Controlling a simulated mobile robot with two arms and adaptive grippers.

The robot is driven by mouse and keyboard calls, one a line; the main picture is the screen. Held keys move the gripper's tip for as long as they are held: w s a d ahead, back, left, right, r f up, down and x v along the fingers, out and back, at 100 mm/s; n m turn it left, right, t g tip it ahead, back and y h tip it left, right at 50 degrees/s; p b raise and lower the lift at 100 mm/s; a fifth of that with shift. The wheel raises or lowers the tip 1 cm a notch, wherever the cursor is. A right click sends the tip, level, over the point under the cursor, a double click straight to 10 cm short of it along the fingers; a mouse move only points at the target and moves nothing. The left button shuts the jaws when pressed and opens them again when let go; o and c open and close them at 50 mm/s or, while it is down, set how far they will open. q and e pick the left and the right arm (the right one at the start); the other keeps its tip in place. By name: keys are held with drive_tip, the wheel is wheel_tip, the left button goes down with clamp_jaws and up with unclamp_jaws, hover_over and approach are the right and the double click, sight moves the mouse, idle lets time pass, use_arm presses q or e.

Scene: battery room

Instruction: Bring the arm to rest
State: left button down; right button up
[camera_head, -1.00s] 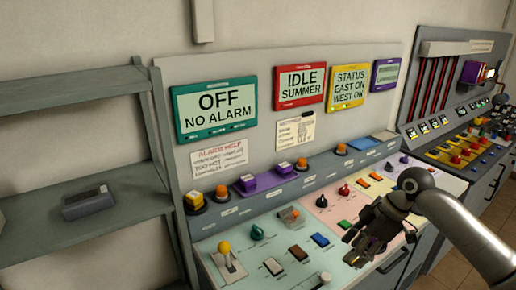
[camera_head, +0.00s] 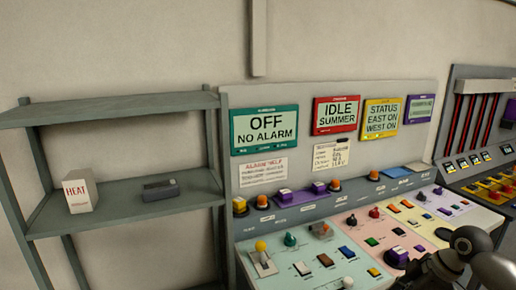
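My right arm comes in from the lower right corner, in front of the lower right part of the control console (camera_head: 300,214). Its gripper (camera_head: 408,280) is at the bottom edge of the picture, partly cut off. I cannot tell whether its fingers are open or shut, and no held object shows. The gripper hides part of the console's front panel. My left arm and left gripper are not in view.
A grey shelf (camera_head: 120,219) on the left bears a white box marked HEAT (camera_head: 80,193) and a small grey device (camera_head: 160,189). The console has buttons, a yellow-tipped lever (camera_head: 261,249) and display screens such as the green-framed one (camera_head: 264,129). Another panel (camera_head: 480,110) stands at the right.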

wheel_tip(320, 180, down, 28)
drive_tip(key=d+r+m+t+h, duration=0.1)
drive_tip(key=d+m+h, duration=0.1)
drive_tip(key=m, duration=0.5)
drive_tip(key=s+f+m+h, duration=0.1)
drive_tip(key=s+f, duration=0.2)
drive_tip(key=f, duration=0.3)
drive_tip(key=s+f+m, duration=0.1)
drive_tip(key=s+f, duration=0.3)
drive_tip(key=f, duration=0.2)
drive_tip(key=s+a+f+m+g+h+b, duration=0.1)
drive_tip(key=s+a+f, duration=0.2)
drive_tip(key=s+f, duration=1)
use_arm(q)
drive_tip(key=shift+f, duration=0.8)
use_arm(e)
drive_tip(key=s+a+f, duration=0.2)
drive_tip(key=s+a, duration=0.1)
drive_tip(key=s, duration=0.5)
drive_tip(key=s+a+f, duration=0.2)
drive_tip(key=s+a, duration=0.1)
drive_tip(key=s, duration=0.4)
drive_tip(key=s+a+f+g, duration=0.1)
drive_tip(key=s+a, duration=0.1)
drive_tip(key=s, duration=0.6)
drive_tip(key=shift+s+a+f, duration=0.3)
drive_tip(key=shift+a+f, duration=0.1)
